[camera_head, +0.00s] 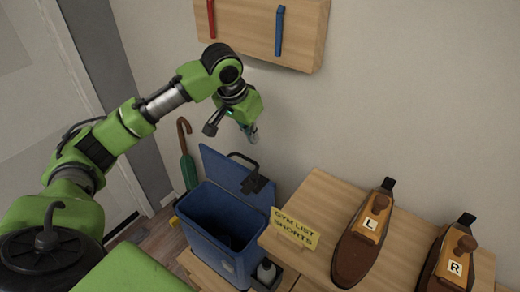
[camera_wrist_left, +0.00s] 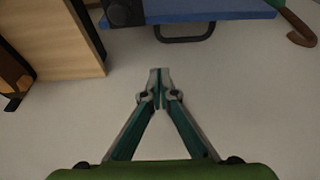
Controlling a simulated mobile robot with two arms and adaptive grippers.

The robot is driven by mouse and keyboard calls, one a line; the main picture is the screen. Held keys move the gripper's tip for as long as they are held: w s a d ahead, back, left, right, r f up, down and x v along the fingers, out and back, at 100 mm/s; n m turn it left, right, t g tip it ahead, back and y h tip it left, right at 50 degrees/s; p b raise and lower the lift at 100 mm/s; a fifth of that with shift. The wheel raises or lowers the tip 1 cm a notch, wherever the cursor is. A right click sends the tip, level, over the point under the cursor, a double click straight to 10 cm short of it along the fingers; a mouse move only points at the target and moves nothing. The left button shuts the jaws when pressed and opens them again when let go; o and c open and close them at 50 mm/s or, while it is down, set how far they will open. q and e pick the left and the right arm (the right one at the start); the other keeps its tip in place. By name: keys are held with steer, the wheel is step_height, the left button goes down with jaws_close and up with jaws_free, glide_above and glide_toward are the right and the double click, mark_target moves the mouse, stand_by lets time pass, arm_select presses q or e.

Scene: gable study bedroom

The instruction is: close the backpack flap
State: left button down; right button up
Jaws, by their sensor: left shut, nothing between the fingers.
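The blue backpack (camera_head: 215,235) stands upright by the wall with its mouth open and a dark inside. Its blue flap (camera_head: 222,168) is raised at the back, with a black loop handle (camera_head: 243,158) and a black buckle (camera_head: 257,184) at its upper right. My left gripper (camera_head: 253,137) is shut and empty, above the flap near the wall and apart from it. In the left wrist view the shut fingertips (camera_wrist_left: 160,72) point toward the flap (camera_wrist_left: 215,10), with the black loop handle (camera_wrist_left: 185,38) beyond them. My right gripper is not in view.
A wooden bench (camera_head: 310,192) to the right bears a yellow sign (camera_head: 295,230) and two brown shoe-like pieces marked L (camera_head: 362,235) and R (camera_head: 452,262). A green umbrella (camera_head: 188,165) leans left of the backpack. A wooden panel (camera_head: 245,30) with hooks hangs above.

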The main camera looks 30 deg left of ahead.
mark_target(258, 166)
arm_select(q)
steer(key=x, duration=0.2)
steer(key=s+p+x, duration=0.1)
steer(key=x, duration=0.1)
steer(key=shift+f, duration=0.25)
steer(key=p+x, duration=0.1)
steer(key=x, duration=0.3)
steer(key=shift+w, duration=0.2)
steer(key=shift+w+a+f, duration=0.1)
steer(key=shift+w+f, duration=0.1)
steer(key=shift+f, duration=0.35)
steer(key=s+p, duration=0.1)
steer(key=s, duration=0.2)
steer(key=shift+s+a+r+p, duration=0.1)
steer(key=shift+s+a+p, duration=0.1)
steer(key=shift+p, duration=0.2)
steer(key=shift+s, duration=0.3)
steer(key=shift+d, duration=0.1)
steer(key=shift+w, duration=0.1)
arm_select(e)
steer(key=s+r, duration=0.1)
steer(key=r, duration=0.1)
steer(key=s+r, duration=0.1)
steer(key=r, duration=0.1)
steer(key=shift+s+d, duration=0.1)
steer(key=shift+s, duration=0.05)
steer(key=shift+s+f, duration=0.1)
